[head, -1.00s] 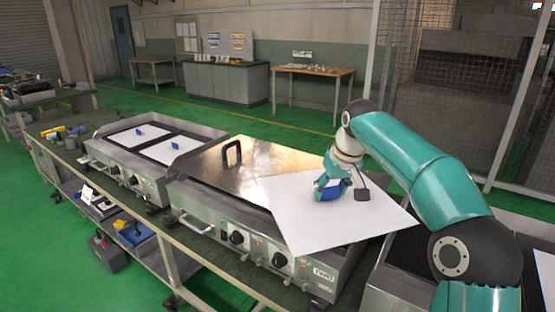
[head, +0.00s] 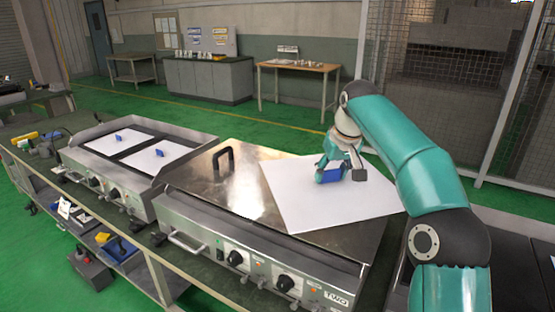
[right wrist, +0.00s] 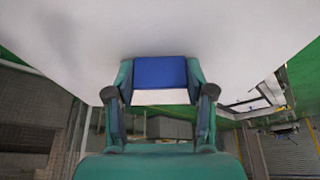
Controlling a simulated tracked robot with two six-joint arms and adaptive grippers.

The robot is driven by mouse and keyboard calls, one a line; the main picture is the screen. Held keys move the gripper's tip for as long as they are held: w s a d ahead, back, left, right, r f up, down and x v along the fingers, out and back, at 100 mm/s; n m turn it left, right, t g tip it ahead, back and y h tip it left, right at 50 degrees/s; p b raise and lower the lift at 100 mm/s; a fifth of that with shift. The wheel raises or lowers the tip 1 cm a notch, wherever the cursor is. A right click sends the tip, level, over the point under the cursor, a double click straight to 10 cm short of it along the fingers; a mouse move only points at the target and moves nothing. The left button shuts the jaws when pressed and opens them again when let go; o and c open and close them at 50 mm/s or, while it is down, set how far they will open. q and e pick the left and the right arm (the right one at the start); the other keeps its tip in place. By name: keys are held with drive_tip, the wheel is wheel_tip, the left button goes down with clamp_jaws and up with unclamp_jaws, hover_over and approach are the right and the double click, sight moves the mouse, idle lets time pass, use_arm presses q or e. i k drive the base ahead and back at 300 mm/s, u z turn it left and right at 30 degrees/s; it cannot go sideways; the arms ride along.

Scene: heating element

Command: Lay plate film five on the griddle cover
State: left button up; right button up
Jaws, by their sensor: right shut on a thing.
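The white plate film (head: 285,195) is a flat sheet with a blue handle (right wrist: 160,72) on it. My right gripper (head: 335,172) is shut on this handle; the right wrist view shows the fingers (right wrist: 160,80) on both sides of it. The film lies flat over the right part of the metal griddle cover (head: 195,180), its right corner near the cover's right edge. I cannot tell whether it touches the cover or hovers just above. The cover's black handle (head: 222,160) stands clear to the left of the film. My left gripper is not in view.
The griddle marked TWO (head: 300,270) carries the cover. A second griddle (head: 110,178) to the left holds two white films with blue handles (head: 160,153). Tools and boxes lie on the bench's left end and lower shelf. The cover's left part is bare.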

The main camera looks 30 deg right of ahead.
sight(267, 189)
drive_tip(key=u, duration=0.05)
drive_tip(key=i, duration=1.05)
